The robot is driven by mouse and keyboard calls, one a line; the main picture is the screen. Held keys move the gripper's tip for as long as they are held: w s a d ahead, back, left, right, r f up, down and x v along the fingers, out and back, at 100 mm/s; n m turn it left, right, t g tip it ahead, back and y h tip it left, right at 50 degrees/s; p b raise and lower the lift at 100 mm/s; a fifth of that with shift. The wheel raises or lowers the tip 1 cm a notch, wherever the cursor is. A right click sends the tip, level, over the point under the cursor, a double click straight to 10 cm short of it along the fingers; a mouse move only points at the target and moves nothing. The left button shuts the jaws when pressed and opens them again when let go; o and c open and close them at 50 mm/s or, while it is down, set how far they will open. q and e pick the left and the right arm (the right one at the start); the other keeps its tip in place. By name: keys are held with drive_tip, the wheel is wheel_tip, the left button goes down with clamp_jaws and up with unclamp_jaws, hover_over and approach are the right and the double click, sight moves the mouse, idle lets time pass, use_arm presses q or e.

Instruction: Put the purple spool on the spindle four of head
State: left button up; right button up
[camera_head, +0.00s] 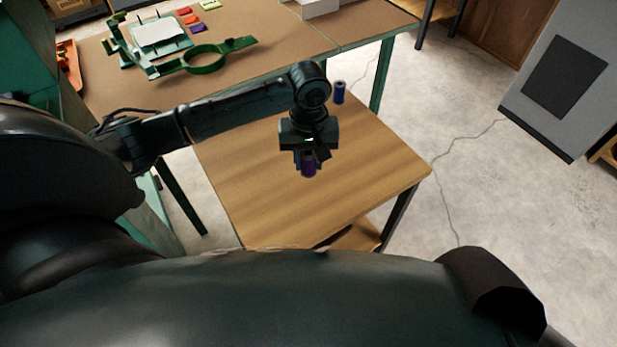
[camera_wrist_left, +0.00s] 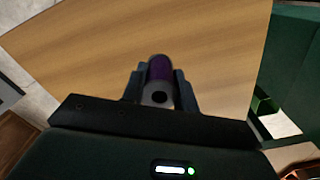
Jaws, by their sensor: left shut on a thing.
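The purple spool (camera_head: 309,164) is between the fingers of my left gripper (camera_head: 303,158), over the small wooden table. In the left wrist view the purple spool (camera_wrist_left: 160,70) shows its purple winding and a pale end with a dark hole. The fingers of my left gripper (camera_wrist_left: 160,88) are shut on it from both sides. I cannot tell whether the spool touches the tabletop. The head with its spindles is not recognisable in either view. My right gripper is not in view.
The small wooden table (camera_head: 270,205) is mostly bare. A blue spool (camera_head: 339,92) stands near its back edge. Behind is a brown workbench (camera_head: 270,35) with a green fixture (camera_head: 205,58) and coloured pieces. A grey cabinet (camera_head: 558,75) stands at right.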

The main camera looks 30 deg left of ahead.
use_arm(q)
drive_tip(key=shift+s+f, duration=0.1)
drive_tip(key=shift+f, duration=3.1)
drive_tip(key=o, duration=0.9)
drive_tip(key=shift+f, duration=0.15)
drive_tip(key=shift+o, duration=0.2)
wheel_tip(320, 180, up, 12)
